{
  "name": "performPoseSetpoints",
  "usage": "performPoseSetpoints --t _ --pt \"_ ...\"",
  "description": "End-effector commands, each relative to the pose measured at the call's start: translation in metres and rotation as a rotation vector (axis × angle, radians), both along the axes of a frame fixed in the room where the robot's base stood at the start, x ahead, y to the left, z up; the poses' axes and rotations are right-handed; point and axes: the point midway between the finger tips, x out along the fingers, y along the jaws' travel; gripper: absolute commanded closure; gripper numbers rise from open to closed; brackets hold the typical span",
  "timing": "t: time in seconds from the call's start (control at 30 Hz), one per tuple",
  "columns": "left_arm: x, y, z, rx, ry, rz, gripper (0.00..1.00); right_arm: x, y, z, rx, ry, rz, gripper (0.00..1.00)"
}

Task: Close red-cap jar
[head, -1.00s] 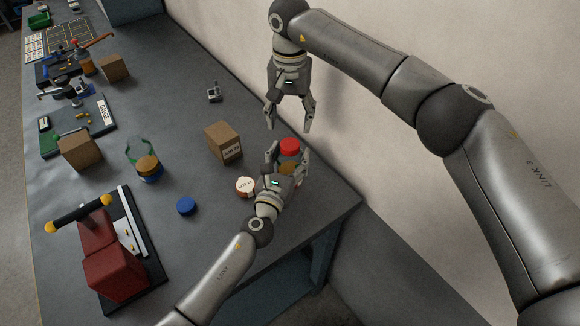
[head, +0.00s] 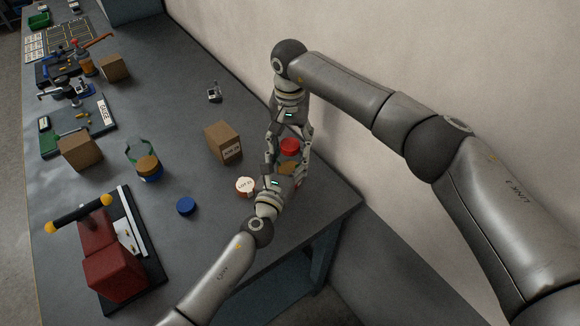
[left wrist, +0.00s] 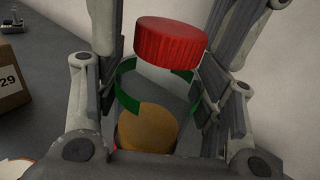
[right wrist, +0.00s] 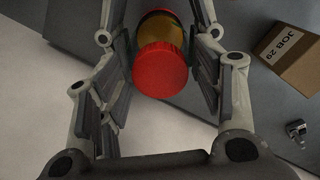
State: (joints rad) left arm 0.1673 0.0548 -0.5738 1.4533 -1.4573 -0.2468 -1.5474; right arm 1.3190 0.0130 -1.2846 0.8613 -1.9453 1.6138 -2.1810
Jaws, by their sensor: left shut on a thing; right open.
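The red cap (head: 290,146) sits at the top of a glass jar with amber contents (head: 287,167), near the table's right edge. In the left wrist view the cap (left wrist: 170,42) is above the jar's green band (left wrist: 128,88) and amber contents (left wrist: 148,128); I cannot tell whether it is fully seated. My left gripper (head: 287,160) is shut on the jar, one finger each side. My right gripper (head: 288,145) is open above it, its fingers on both sides of the cap. In the right wrist view the cap (right wrist: 160,84) lies between those fingers.
A white-topped LOT jar (head: 244,186) stands close left of my left gripper. A cardboard JOB 29 box (head: 222,142) is behind it. A second jar (head: 148,170) and a blue cap (head: 186,205) are farther left. The wall rises close on the right.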

Motion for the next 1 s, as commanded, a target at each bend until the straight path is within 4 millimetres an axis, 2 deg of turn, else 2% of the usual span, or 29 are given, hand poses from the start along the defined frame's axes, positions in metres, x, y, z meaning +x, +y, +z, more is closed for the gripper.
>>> performPoseSetpoints --t 0.07,0.4,0.43,0.6,0.87,1.0 --pt "0.0 0.0 -0.0002 0.0 0.0 0.0 1.0 -0.0001 0.0001 0.0001 0.0 0.0 0.0 0.42" --pt "-0.0001 0.0 -0.0002 0.0 0.0 0.0 1.0 0.0 0.0001 0.0004 0.0 0.0 0.0 0.85" --pt "-0.0001 0.0 -0.0002 0.0 0.0 0.0 1.0 0.0 0.0001 0.0004 0.0 0.0 0.0 0.57" --pt "-0.0001 0.0 -0.0002 0.0 0.0 0.0 1.0 0.0 0.0 0.0004 0.0 0.0 0.0 0.37" --pt "-0.0001 0.0 -0.0002 0.0 0.0 0.0 1.0 0.0 0.0 0.0005 0.0 0.0 0.0 0.37" --pt "-0.0001 0.0 -0.0002 0.0 0.0 0.0 1.0 0.0005 0.0001 0.0068 0.001 -0.001 0.0 0.37"
